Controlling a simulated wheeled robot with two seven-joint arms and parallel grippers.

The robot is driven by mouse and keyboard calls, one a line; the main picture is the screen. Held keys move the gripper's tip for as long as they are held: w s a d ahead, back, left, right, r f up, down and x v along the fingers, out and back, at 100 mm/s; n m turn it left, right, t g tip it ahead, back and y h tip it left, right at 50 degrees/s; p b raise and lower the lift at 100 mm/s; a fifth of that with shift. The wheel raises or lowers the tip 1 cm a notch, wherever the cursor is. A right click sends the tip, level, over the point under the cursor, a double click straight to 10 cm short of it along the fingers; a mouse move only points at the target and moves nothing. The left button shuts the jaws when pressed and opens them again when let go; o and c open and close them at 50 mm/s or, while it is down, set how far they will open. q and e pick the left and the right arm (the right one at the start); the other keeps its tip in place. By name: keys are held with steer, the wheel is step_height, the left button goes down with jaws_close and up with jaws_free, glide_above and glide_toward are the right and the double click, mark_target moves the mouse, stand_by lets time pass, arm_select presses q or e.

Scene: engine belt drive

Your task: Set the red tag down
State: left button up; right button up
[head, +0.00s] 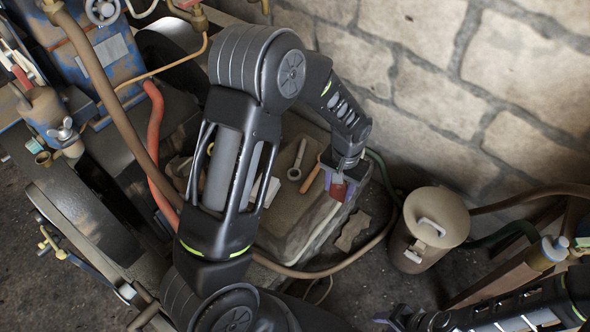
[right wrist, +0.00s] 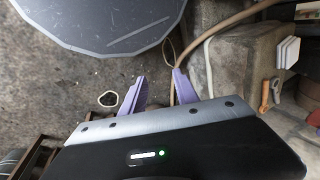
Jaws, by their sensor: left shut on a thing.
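The red tag (head: 338,191) is a small red piece between the purple fingers of my left gripper (head: 339,177). The gripper is shut on it, over the right end of the stone block (head: 283,225). I cannot tell whether the tag touches the block; the fingers partly hide it. My right gripper (right wrist: 159,80) shows two purple fingers spread apart with nothing between them, above the dark floor. In the head view only part of my right arm shows, at the bottom right.
Tools lie on the block, including a wrench (head: 297,160) and an orange handle (head: 311,179). Blue machinery (head: 100,50) fills the upper left. A stone wall (head: 480,90) closes the back.

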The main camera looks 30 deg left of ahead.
arm_select(q)
steer(key=shift+s, duration=0.1)
arm_select(e)
steer(key=shift+o, duration=0.6)
arm_select(q)
steer(key=shift+f, duration=0.15)
arm_select(e)
steer(key=shift+o, duration=0.8)
steer(key=shift+f, duration=0.25)
steer(key=f+b, duration=0.9)
steer(key=b, duration=0.1)
steer(key=f+b, duration=0.5)
steer(key=shift+w+d+f, duration=0.2)
steer(key=shift+d+f, duration=0.05)
steer(key=shift+f, duration=0.1)
arm_select(q)
steer(key=s+a+f+n+b, duration=0.1)
steer(key=a+f+b, duration=0.3)
steer(key=a, duration=0.4)
steer(key=s+a+f+n+b, duration=0.2)
steer(key=s+a+f+b, duration=0.2)
steer(key=a, duration=0.5)
steer(key=shift+a+f+n+b, duration=0.15)
steer(key=shift+f+n+b, duration=0.15)
steer(key=shift+f+b, duration=0.65)
arm_select(e)
steer(key=f, duration=1)
steer(key=shift+w+d+f, duration=0.1)
steer(key=shift+w+d, duration=0.1)
steer(key=shift+d, duration=0.05)
